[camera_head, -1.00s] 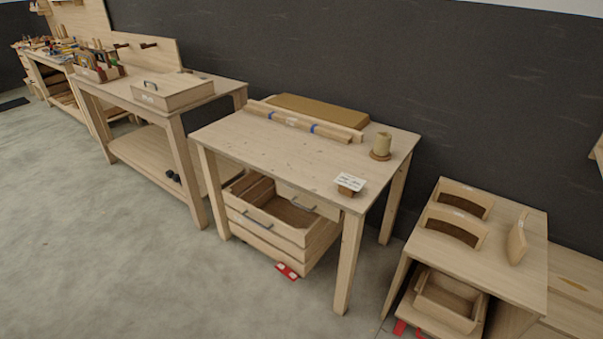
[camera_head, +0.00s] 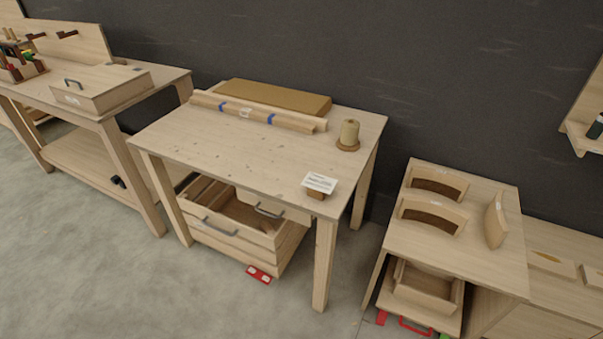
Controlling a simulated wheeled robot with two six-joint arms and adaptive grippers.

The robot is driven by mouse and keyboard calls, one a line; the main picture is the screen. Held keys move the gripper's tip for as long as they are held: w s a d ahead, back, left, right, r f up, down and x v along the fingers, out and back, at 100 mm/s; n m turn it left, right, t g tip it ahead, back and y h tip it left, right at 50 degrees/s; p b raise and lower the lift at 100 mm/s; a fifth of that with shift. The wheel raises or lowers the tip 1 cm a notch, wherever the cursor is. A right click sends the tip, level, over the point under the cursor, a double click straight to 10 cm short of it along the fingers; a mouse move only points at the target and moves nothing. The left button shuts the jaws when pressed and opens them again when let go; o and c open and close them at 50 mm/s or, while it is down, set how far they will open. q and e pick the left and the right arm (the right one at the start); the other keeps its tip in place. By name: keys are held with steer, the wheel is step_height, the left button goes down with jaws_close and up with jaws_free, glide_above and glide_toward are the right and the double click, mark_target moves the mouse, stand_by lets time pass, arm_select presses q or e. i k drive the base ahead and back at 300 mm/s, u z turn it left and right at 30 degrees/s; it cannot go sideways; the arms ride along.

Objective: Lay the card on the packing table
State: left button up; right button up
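A wooden table (camera_head: 220,152) stands in the middle of the view. I take it for the packing table, as wrapped rolls and a spool rest on it. A small white card (camera_head: 319,182) with dark print sits in a brown wooden block (camera_head: 316,195) near the table's front right corner. Its print is too small to read. I cannot tell whether another card is present. Neither of my grippers is in view.
Long rolls with blue bands (camera_head: 255,111) and a flat brown board (camera_head: 275,97) lie at the table's back. A spool (camera_head: 348,136) stands at the right. A crate (camera_head: 225,240) sits below. A side table (camera_head: 450,250) stands right; a workbench (camera_head: 150,100) left.

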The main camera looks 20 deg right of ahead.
mark_target(225, 133)
steer(key=z, duration=0.25)
steer(key=i, duration=0.65)
steer(key=z, duration=0.5)
